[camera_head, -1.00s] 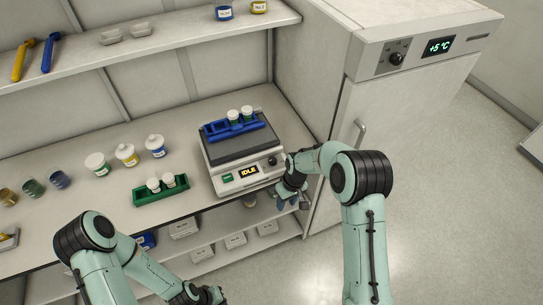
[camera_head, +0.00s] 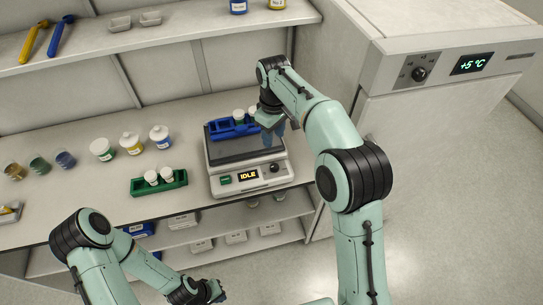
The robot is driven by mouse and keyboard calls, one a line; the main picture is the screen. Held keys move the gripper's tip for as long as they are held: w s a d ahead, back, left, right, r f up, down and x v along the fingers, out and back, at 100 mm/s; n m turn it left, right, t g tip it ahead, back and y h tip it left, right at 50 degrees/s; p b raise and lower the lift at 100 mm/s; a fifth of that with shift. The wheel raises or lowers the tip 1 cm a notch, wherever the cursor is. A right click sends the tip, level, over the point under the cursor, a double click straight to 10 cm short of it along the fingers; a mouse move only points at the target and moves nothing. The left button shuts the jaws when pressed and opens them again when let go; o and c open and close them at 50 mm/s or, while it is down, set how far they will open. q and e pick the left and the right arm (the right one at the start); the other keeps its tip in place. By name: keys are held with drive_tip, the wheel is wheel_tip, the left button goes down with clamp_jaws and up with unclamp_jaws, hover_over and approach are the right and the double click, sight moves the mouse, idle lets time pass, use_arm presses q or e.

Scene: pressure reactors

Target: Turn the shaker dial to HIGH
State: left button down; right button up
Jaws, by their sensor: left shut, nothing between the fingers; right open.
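A blue rack (camera_head: 222,129) with white-capped vials stands on the shaker plate. My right gripper (camera_head: 268,132) is open, pointing down above the right part of the plate, behind the dial and beside the rack's right end. Its fingers partly hide that end. My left gripper (camera_head: 218,292) is shut and empty, low in front of the bench.
A green rack (camera_head: 146,187) with two white-capped vials stands left of the shaker. Several jars, including a yellow-labelled one (camera_head: 131,143), stand further left. A fridge (camera_head: 400,108) with its own knob (camera_head: 418,74) and a +5 °C display is on the right. A shelf (camera_head: 180,32) runs above.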

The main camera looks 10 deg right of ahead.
sight(274, 166)
drive_tip(key=f, duration=0.3)
drive_tip(key=s+f+b, duration=0.1)
drive_tip(key=f, duration=0.7)
drive_tip(key=shift+s+f+b, duration=0.15)
drive_tip(key=shift+s+b, duration=0.05)
drive_tip(key=shift+b, duration=0.2)
drive_tip(key=shift+w+f, duration=0.1)
drive_tip(key=shift+f, duration=0.7)
use_arm(q)
drive_tip(key=s+f, duration=0.1)
drive_tip(key=s, duration=0.1)
drive_tip(key=s+f, duration=0.1)
drive_tip(key=s, duration=0.1)
drive_tip(key=shift+f, duration=0.4)
use_arm(e)
drive_tip(key=c, duration=0.8)
